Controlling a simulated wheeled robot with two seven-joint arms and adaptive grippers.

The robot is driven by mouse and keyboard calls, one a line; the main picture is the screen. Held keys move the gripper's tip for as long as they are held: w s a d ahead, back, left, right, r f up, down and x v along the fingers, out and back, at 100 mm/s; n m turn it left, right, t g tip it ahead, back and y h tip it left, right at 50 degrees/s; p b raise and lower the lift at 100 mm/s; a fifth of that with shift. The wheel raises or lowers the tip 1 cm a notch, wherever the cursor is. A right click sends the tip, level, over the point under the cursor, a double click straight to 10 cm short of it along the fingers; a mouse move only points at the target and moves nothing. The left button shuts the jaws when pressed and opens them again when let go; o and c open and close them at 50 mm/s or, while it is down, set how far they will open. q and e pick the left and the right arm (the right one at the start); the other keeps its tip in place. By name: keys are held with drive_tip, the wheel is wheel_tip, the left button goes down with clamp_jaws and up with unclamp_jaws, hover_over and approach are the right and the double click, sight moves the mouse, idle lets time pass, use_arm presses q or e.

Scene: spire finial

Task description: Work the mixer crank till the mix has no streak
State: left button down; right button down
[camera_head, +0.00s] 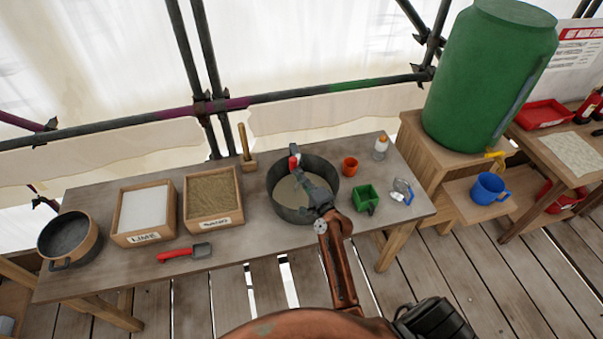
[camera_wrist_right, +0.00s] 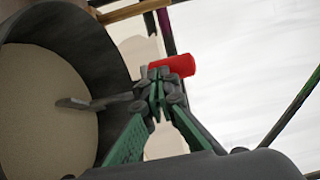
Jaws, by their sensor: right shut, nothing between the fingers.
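The mixer is a dark round pot (camera_head: 286,212) on the table, and its wall also fills the left of the right wrist view (camera_wrist_right: 100,45). The red crank grip (camera_head: 294,162) stands at the pot's far side; it shows at the fingertips in the wrist view (camera_wrist_right: 182,65). The mix (camera_wrist_right: 45,110) looks an even grey-beige where visible, with a grey paddle (camera_wrist_right: 80,103) over it. My right gripper (camera_head: 302,180) reaches over the pot, shut and empty, its tips close to the red grip; contact is unclear. My arm hides part of the mix. My left gripper is out of view.
The lime box (camera_head: 144,238), a sand-filled box (camera_head: 214,222), a red-handled trowel (camera_head: 185,252) and a pan (camera_head: 70,238) stand left. A green box (camera_head: 365,199), orange cup (camera_head: 350,165) and white bottle (camera_head: 381,148) stand close right of the pot. A green barrel (camera_head: 490,75) stands beyond.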

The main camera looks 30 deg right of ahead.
drive_tip(key=shift+d, duration=0.1)
drive_tip(key=s+d, duration=0.1)
drive_tip(key=s, duration=1.2)
drive_tip(key=shift+d, duration=0.15)
